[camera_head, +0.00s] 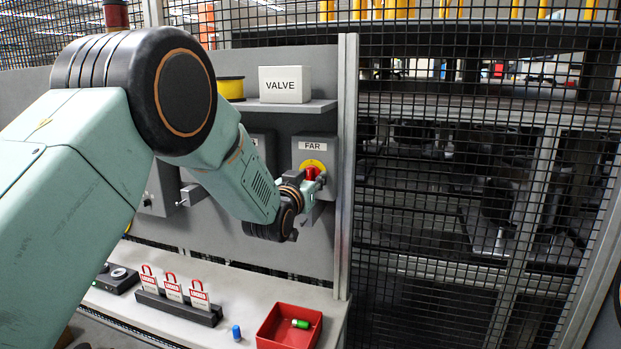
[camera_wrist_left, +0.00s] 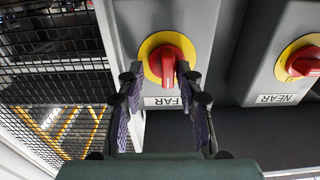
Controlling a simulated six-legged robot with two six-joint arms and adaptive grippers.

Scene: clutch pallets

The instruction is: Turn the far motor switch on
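The far motor switch is a grey box labelled FAR with a red knob on a yellow disc (camera_head: 314,163), on the panel right of centre in the head view. It shows upside down in the wrist view, with its red knob (camera_wrist_left: 171,66) near the top centre. My left gripper (camera_wrist_left: 158,82) is open in front of the knob, its fingers on either side. The right-hand finger overlaps the knob's edge in that view; I cannot tell whether they touch. In the head view my left gripper (camera_head: 304,184) partly hides the knob. My right gripper is not seen.
The near switch (camera_wrist_left: 304,62) is beside it in the wrist view. Above is a shelf with a VALVE box (camera_head: 285,85) and a yellow spool (camera_head: 231,88). Below, the bench holds red padlocks (camera_head: 172,287), a blue piece (camera_head: 236,332) and a red tray (camera_head: 272,325). Mesh fencing (camera_head: 470,200) stands right.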

